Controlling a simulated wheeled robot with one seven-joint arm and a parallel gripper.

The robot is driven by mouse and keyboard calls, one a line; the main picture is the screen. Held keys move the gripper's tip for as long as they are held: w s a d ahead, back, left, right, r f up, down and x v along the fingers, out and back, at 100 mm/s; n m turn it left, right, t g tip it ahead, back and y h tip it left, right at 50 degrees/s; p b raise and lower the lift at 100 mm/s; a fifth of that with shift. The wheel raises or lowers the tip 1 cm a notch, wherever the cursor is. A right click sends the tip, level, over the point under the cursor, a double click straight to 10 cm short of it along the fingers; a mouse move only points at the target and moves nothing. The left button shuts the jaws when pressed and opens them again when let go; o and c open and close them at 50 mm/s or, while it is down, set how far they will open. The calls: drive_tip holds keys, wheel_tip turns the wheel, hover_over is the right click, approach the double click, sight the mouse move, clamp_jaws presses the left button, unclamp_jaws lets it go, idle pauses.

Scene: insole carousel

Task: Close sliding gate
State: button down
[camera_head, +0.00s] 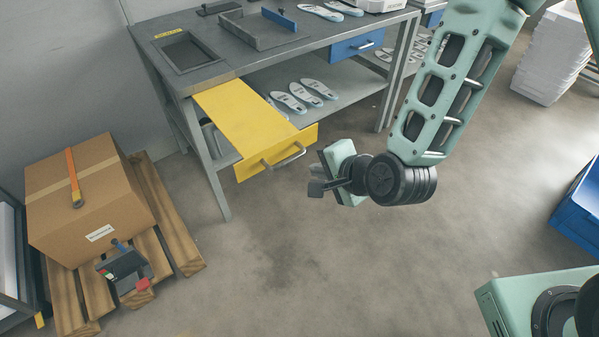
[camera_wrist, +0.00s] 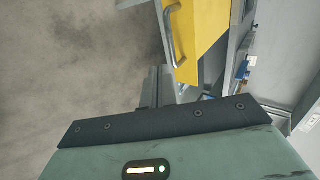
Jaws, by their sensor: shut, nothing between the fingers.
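The yellow sliding gate (camera_head: 240,112) sticks out from under the grey workbench top toward the front, so it stands open. Its front panel carries a metal bar handle (camera_head: 284,156). In the wrist view the yellow gate (camera_wrist: 199,32) and its handle (camera_wrist: 174,36) show at the top, beyond the fingers. My gripper (camera_head: 316,180) is shut and empty. In the head view it appears just right of and a little below the handle. The fingers (camera_wrist: 158,86) look apart from the handle.
The workbench (camera_head: 228,60) has a dark square opening and a lower shelf with several insoles (camera_head: 303,93). A blue drawer (camera_head: 357,44) is at its right. A cardboard box (camera_head: 85,195) sits on a wooden pallet (camera_head: 180,240) at left. A blue crate (camera_head: 580,208) stands at right. The floor in front is clear.

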drive_tip(key=shift+w+a+f+b, duration=0.15)
drive_tip(key=shift+f+b, duration=0.2)
drive_tip(key=shift+b, duration=1.05)
drive_tip(key=shift+w+a+f+b, duration=0.1)
drive_tip(key=shift+f+b, duration=0.25)
drive_tip(key=shift+b, duration=1.05)
drive_tip(key=w+a+f, duration=0.2)
drive_tip(key=w+a, duration=0.1)
drive_tip(key=w, duration=0.1)
drive_tip(key=shift+w+a+p, duration=0.2)
drive_tip(key=shift+w+p, duration=0.15)
drive_tip(key=shift+w, duration=0.05)
